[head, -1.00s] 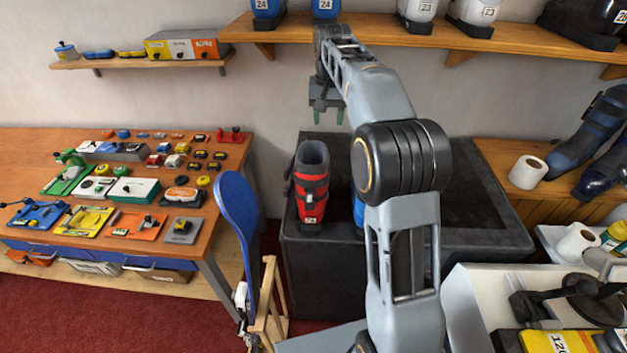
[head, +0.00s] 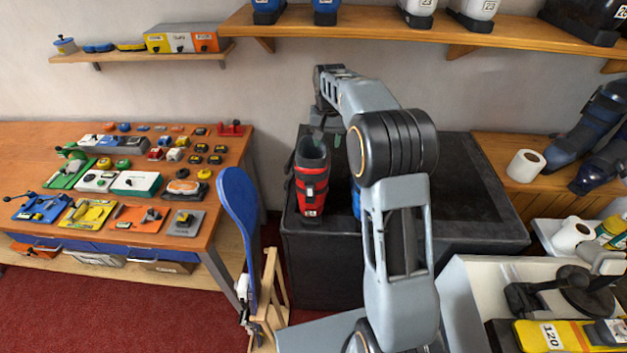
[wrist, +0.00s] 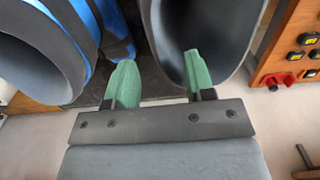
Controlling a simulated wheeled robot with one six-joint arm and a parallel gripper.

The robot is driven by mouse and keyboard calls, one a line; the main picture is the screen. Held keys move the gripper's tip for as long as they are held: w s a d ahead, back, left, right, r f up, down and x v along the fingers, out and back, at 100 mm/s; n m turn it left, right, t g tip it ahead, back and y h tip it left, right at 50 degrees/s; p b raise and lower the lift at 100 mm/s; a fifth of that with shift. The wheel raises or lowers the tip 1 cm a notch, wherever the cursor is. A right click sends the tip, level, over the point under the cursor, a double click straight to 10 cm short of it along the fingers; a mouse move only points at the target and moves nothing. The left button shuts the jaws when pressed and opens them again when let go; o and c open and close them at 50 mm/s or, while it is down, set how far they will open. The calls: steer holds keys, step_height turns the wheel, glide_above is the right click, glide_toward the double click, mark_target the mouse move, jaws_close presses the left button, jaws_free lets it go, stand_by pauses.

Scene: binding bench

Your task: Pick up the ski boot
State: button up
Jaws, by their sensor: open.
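A red and black ski boot (head: 311,188) stands upright on the black bench (head: 470,235), its open top upward. A blue boot (head: 357,208) stands just right of it, mostly hidden behind my arm. My gripper (head: 327,138) is open and empty, pointing down at the top of the red boot. In the wrist view my gripper's green fingers (wrist: 160,82) are spread. The right finger overlaps the red boot's dark grey cuff (wrist: 218,35); the left finger is in the gap beside the blue boot (wrist: 50,45). I cannot tell whether either finger touches.
A shelf (head: 420,35) with more boots runs above. A wooden table (head: 200,240) with many small tools is at left, with a blue paddle-shaped piece (head: 238,210) upright between.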

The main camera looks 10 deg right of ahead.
mark_target(327, 143)
steer(key=shift+f+p, duration=0.35)
steer(key=shift+f, duration=1.4)
jaws_close()
steer(key=shift+w+r, duration=0.1)
steer(key=shift+r, duration=0.05)
